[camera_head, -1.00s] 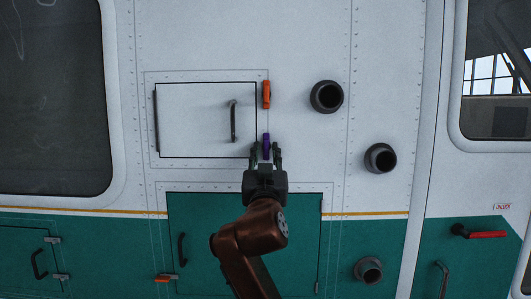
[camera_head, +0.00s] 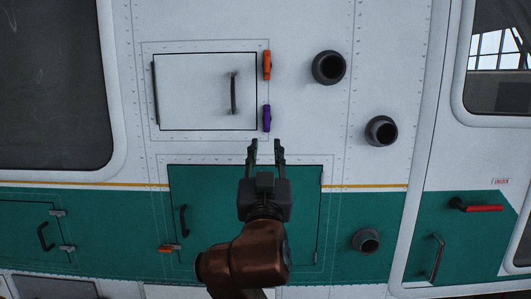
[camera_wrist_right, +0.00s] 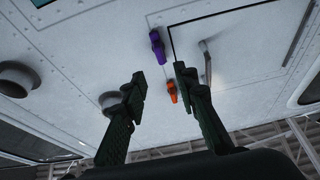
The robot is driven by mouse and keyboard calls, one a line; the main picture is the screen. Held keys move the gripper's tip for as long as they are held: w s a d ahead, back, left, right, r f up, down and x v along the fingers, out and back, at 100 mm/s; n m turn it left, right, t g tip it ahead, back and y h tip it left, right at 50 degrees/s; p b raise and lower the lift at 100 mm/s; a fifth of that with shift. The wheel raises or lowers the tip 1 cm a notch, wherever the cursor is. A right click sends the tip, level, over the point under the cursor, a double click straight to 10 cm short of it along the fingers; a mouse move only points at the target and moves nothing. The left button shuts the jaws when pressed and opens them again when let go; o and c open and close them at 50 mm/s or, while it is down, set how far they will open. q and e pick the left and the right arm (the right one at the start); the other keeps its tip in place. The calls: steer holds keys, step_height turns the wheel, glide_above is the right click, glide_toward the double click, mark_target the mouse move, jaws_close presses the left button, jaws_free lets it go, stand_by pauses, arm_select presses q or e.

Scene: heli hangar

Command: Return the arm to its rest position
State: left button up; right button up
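My right gripper (camera_head: 267,152) is open and empty in the head view. It stands below the purple latch (camera_head: 267,118), apart from it, in front of the top of the green panel. In the right wrist view its two dark fingers (camera_wrist_right: 160,95) are spread with nothing between them. The purple latch (camera_wrist_right: 158,47) and the orange latch (camera_wrist_right: 172,92) show beyond the fingers there. The orange latch (camera_head: 267,65) sits above the purple one, at the right edge of the white hatch (camera_head: 195,92). My left gripper is not in view.
The helicopter side fills the view. Black round ports (camera_head: 329,67) and (camera_head: 381,131) stick out to the right, with another port (camera_head: 366,241) lower down. The green panel (camera_head: 300,215) has a dark handle (camera_head: 183,220). A red handle (camera_head: 476,207) is at far right.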

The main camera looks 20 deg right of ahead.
steer(key=shift+s+a+f, duration=0.1)
steer(key=shift+s+f, duration=0.05)
steer(key=shift+s, duration=0.2)
